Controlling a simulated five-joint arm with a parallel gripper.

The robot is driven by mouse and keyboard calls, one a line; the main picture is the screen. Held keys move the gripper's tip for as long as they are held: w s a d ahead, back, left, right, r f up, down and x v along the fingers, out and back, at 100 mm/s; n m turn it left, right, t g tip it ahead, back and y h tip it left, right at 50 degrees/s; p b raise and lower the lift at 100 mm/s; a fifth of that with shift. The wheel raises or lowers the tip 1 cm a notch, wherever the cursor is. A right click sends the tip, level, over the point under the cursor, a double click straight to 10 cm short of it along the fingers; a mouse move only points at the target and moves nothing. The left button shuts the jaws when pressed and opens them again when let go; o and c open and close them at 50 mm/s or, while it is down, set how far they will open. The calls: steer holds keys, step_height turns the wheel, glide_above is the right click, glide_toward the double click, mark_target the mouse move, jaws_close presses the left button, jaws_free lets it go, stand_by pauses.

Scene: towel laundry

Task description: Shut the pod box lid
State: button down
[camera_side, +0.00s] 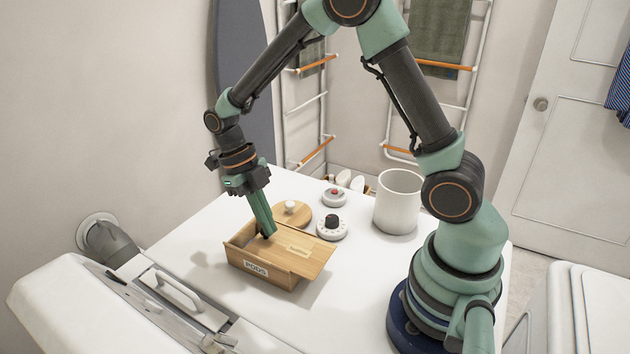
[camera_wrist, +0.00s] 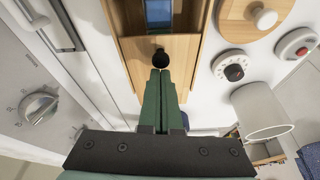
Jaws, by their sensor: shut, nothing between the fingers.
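The wooden pod box (camera_side: 250,269), with a PODS label on its front, sits on the white worktop. Its flat sliding lid (camera_side: 305,256) is partly open, shifted right and overhanging that end. The left part of the box is uncovered. In the wrist view, blue contents (camera_wrist: 158,14) show in the opening, beyond the lid (camera_wrist: 185,55). A small black knob (camera_wrist: 160,58) stands near the lid's edge. My gripper (camera_side: 265,233) points down at the lid, shut and empty. In the wrist view its fingertips (camera_wrist: 161,72) are right at the knob; I cannot tell whether they touch.
A round wooden lid with a white knob (camera_side: 291,213), a dial timer (camera_side: 332,228) and a small red-buttoned item (camera_side: 335,197) lie behind the box. A white canister (camera_side: 397,203) stands to the right. A white appliance (camera_side: 90,310) borders the front left.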

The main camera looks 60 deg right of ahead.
steer(key=shift+w+a, duration=0.1)
steer(key=shift+w, duration=2.4)
steer(key=shift+s, duration=0.1)
steer(key=s, duration=0.2)
steer(key=s+r, duration=0.1)
steer(key=s, duration=0.1)
steer(key=shift+a, duration=0.25)
steer(key=v, duration=0.9)
step_height(320, 180, up, 6)
steer(key=m+t, duration=0.4)
steer(key=m, duration=0.9)
glide_above(257, 236)
steer(key=s+d, duration=0.1)
steer(key=s, duration=0.1)
steer(key=s+d+r+m+t, duration=0.1)
steer(key=s+m+t, duration=0.4)
steer(key=m, duration=1.6)
steer(key=shift+s+m+t, duration=0.3)
steer(key=shift+s+m, duration=0.1)
steer(key=shift+s, duration=0.6)
